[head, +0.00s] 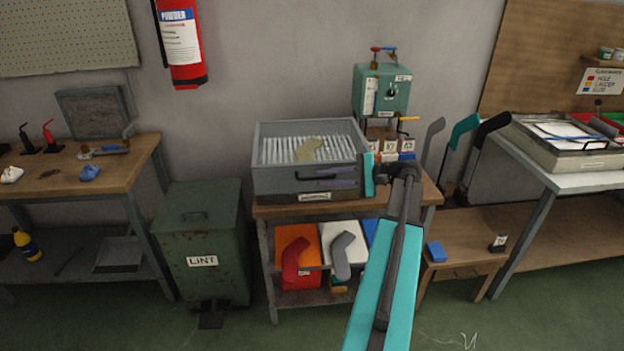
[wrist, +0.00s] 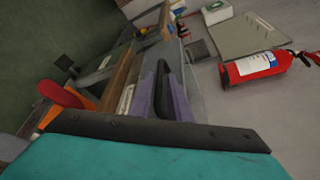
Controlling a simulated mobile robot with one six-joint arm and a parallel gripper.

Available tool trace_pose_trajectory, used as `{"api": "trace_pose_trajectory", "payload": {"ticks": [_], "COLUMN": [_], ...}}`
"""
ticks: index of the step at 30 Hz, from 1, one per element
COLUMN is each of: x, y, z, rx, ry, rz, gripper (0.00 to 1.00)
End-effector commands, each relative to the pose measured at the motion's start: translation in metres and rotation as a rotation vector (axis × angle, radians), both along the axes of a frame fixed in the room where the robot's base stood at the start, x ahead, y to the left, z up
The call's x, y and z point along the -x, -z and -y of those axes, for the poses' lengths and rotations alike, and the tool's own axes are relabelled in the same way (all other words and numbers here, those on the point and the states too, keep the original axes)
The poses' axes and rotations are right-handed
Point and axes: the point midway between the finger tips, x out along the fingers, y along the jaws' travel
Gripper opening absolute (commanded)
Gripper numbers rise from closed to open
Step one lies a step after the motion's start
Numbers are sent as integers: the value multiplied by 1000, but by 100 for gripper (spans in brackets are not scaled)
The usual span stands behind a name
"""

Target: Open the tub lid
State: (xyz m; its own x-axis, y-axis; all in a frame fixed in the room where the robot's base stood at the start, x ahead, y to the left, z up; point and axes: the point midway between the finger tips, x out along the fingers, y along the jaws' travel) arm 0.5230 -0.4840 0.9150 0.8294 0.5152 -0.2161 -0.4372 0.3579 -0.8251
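The tub is a grey box (head: 268,182) on a small wooden-topped stand, with a dark handle (head: 315,178) across its front and a label below. Its top shows pale rows and a beige sock shape; I cannot tell whether a clear lid covers them. My gripper (head: 336,178) is at the right part of the front. Its two purple fingers stand apart, one above and one below the level of the handle. In the wrist view the purple fingers (wrist: 165,92) have a dark bar between them. I cannot tell whether they touch it.
A green lint bin (head: 205,245) stands left of the stand. A teal control box (head: 381,90) is behind the tub on the right. Coloured sock shapes lie on the shelf below. A workbench (head: 90,172) is at left, a low bench (head: 480,225) at right. The green floor in front is open.

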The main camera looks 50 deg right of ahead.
Motion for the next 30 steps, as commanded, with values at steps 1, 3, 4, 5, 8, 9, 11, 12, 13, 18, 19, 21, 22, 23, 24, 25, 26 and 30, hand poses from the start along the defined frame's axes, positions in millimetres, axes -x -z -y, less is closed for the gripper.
{"api": "trace_pose_trajectory", "payload": {"ticks": [1, 3, 4, 5, 8, 9, 11, 12, 13, 18, 19, 21, 22, 23, 24, 25, 26, 30], "x": [-7, -14, -17, -21, -29, -32, -35, -37, -38, -39, -39, -39, -39, -39, -39, -39, -39, -39], "y": [1, 3, 4, 5, 7, 8, 9, 10, 10, 10, 10, 10, 10, 10, 10, 10, 10, 10], "z": [-5, -10, -12, -14, -18, -20, -22, -23, -24, -24, -24, -24, -24, -24, -24, -24, -24, -24], "rx": [-1, 0, -1, -1, 0, 0, 0, 0, 0, 0, 0, 0, 0, 0, 0, 1, 0, 1], "ry": [-2, -1, -2, -2, 0, 0, -1, 0, 0, 1, 1, 1, 1, 1, 1, 2, 1, 2], "rz": [0, 0, 0, 0, 0, 0, 0, 0, 0, 0, 0, 0, 0, 0, 0, 0, 0, 0], "gripper": [17, 17, 17, 17, 17, 17, 17, 17, 17, 17, 17, 17, 17, 17, 12, 7, 2, 0]}}
